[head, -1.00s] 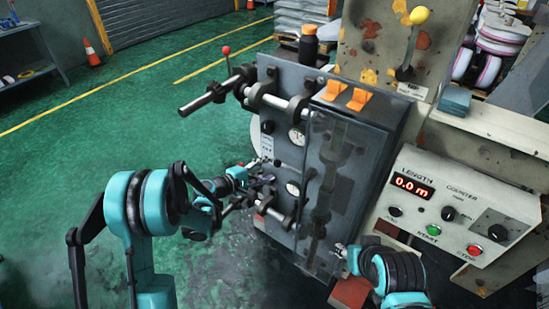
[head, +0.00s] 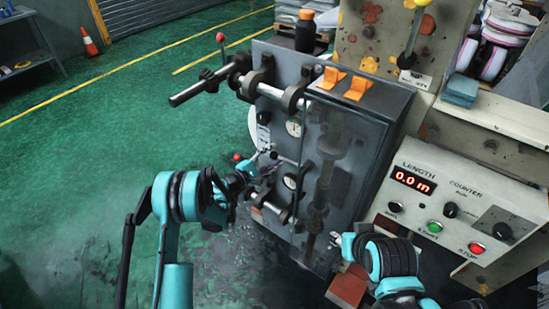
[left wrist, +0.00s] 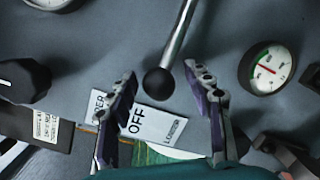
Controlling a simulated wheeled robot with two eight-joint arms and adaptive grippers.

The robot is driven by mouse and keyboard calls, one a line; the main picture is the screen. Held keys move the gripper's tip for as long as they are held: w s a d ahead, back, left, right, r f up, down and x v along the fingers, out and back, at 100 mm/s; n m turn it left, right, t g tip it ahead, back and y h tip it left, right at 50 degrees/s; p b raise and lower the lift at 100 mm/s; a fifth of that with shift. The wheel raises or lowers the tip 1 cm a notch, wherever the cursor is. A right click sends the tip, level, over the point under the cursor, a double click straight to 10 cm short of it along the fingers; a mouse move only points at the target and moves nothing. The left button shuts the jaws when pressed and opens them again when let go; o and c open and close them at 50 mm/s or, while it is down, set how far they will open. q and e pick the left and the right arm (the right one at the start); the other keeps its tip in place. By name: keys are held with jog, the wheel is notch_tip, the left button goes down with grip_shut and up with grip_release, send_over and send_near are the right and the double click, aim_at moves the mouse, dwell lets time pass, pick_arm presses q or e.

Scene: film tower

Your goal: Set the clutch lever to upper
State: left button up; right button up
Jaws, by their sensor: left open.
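The clutch lever (left wrist: 176,45) is a metal rod with a black ball knob (left wrist: 159,83) in the left wrist view. The knob hangs just above the word OFF on a white plate (left wrist: 165,124) with OFF at its middle and partly hidden words at both ends. My left gripper (left wrist: 163,95) is open, with one finger on each side of the knob and gaps on both sides. In the head view my left gripper (head: 252,170) is at the machine's lower left face, where the lever cannot be made out. My right gripper (head: 338,242) is low before the machine, its jaws unclear.
The grey machine cabinet (head: 375,120) carries rollers (head: 210,85) jutting left and orange clips (head: 356,88). A yellow-knobbed lever (head: 424,24) stands above. The counter panel (head: 470,200) is at right. A gauge (left wrist: 265,68) sits right of the lever. Green floor is open at left.

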pick_arm(q)
jog(key=shift+w+d, duration=0.15)
jog(key=shift+d, duration=0.05)
grip_shut()
jog(key=shift+r, duration=0.2)
jog(key=shift+d+r+m+p, duration=0.15)
jog(key=shift+r+m+p, duration=0.65)
jog(key=shift+r+m, duration=0.75)
jog(key=shift+s+d+r+m+g+y+p, duration=0.1)
jog(key=shift+s+d+r+m+y+p, duration=0.15)
jog(key=shift+r+m, duration=0.3)
jog(key=shift+s+d+r+m+g+y+p, duration=0.1)
jog(key=shift+d+r+m+y+p, duration=0.2)
jog(key=shift+r, duration=0.35)
jog(key=shift+s+d+r+m+g+y+p, duration=0.1)
jog(key=shift+s+r+m+p, duration=0.1)
jog(key=shift+r+m, duration=0.35)
grip_release()
jog(key=shift+r, duration=0.1)
